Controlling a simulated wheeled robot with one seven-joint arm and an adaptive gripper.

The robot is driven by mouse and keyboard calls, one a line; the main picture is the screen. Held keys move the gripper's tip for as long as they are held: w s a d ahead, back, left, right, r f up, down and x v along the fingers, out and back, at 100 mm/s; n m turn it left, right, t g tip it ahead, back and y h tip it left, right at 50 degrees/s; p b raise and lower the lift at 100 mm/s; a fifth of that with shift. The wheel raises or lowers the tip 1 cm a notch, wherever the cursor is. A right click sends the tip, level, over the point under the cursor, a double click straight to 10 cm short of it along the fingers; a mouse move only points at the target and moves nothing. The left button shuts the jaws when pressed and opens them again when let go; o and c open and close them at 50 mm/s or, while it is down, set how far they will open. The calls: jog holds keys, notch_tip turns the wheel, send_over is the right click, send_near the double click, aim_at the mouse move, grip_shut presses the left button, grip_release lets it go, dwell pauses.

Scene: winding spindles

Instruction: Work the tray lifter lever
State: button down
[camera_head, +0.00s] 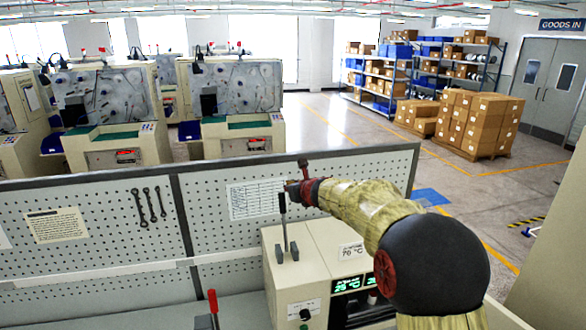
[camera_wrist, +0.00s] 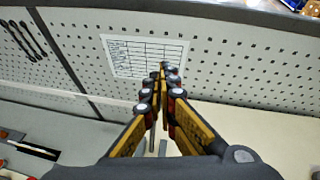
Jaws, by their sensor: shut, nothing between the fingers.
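My gripper (camera_head: 291,188) is at the end of my arm, which reaches in from the right, above the cream machine (camera_head: 318,262). In the wrist view my gripper (camera_wrist: 162,72) has its fingers together and empty, in front of the pegboard. An upright grey lever (camera_head: 284,228) stands on the machine's top, just below my gripper; I cannot tell whether they touch. Grey upright parts show partly behind the fingers in the wrist view. A red-handled lever (camera_head: 213,302) stands lower left, well apart from my gripper. No label shows which is the tray lifter lever.
The pegboard (camera_head: 215,205) rises behind the bench, with a printed sheet (camera_head: 256,198) and several wrenches (camera_head: 148,206) on it. The machine's front has green displays (camera_head: 347,284) and a black knob (camera_head: 305,314). The bench top (camera_head: 245,310) left of the machine is mostly clear.

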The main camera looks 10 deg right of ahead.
notch_tip(320, 180, up, 10)
jog(key=s+d+f+p, duration=0.1)
jog(key=s+p, duration=0.2)
jog(key=s+a+f+n+g+y+b, duration=0.1)
jog(key=s+a+f+n+g+b, duration=0.2)
jog(key=s+f+n, duration=0.6)
jog(key=s+a+f+n+g+y+b, duration=0.1)
jog(key=s+a+f+n+g+b, duration=0.2)
jog(key=s+f+n, duration=0.6)
jog(key=s+d+f+n+h+b, duration=0.1)
jog(key=s+f+n+h+b, duration=0.1)
jog(key=s+f+n+b, duration=0.5)
jog(key=s+d+f+n+g+h+b, duration=0.1)
jog(key=s+f+n+b, duration=0.7)
jog(key=s+f+b, duration=1.2)
jog(key=s+d+h+b, duration=0.1)
jog(key=s, duration=0.7)
jog(key=shift+b, duration=0.35)
